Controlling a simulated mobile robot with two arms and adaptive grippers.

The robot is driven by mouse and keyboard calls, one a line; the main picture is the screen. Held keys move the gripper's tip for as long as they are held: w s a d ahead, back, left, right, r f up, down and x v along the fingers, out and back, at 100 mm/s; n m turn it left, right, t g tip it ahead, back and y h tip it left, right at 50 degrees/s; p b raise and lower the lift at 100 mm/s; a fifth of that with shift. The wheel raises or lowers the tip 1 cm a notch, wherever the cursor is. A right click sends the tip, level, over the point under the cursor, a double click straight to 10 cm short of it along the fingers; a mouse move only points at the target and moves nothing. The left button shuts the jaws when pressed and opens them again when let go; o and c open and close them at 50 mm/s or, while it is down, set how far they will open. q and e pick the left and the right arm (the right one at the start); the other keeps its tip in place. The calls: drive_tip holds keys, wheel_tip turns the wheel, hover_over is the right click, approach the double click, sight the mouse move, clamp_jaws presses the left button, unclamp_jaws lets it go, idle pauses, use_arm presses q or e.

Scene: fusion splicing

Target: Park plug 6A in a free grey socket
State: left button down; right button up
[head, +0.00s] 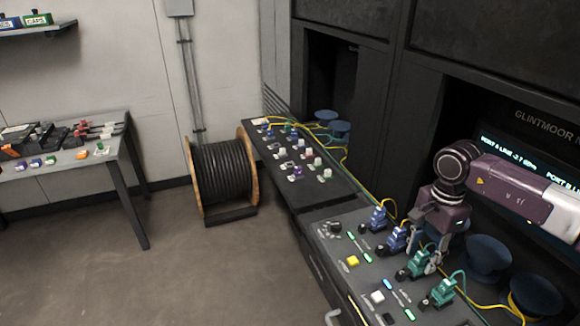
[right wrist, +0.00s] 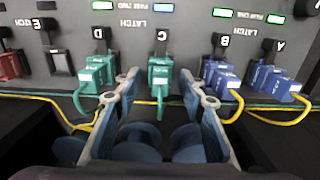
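My right gripper (head: 420,252) is over the console at the right, and its arm comes in from the right. In the right wrist view the open fingers (right wrist: 160,80) stand on either side of a green plug (right wrist: 159,75) at latch C, with gaps on both sides. Another green plug (right wrist: 97,72) is at D, and blue plugs are at B (right wrist: 220,78) and A (right wrist: 278,84). The number on each plug is too small to read, so I cannot tell which is 6A. My left gripper is not in view.
Yellow and green cables run behind the console plugs. Blue round caps (head: 488,256) stand behind the console. A far panel (head: 310,195) carries several small coloured plugs. A cable drum (head: 221,175) and a side table (head: 117,150) stand left; the floor between is clear.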

sight(423, 253)
clamp_jaws()
drive_tip(key=shift+r, duration=0.1)
idle(0.3)
drive_tip(key=shift+r+p, duration=1.75)
drive_tip(key=shift+r, duration=1.2)
drive_tip(key=shift+f, duration=0.1)
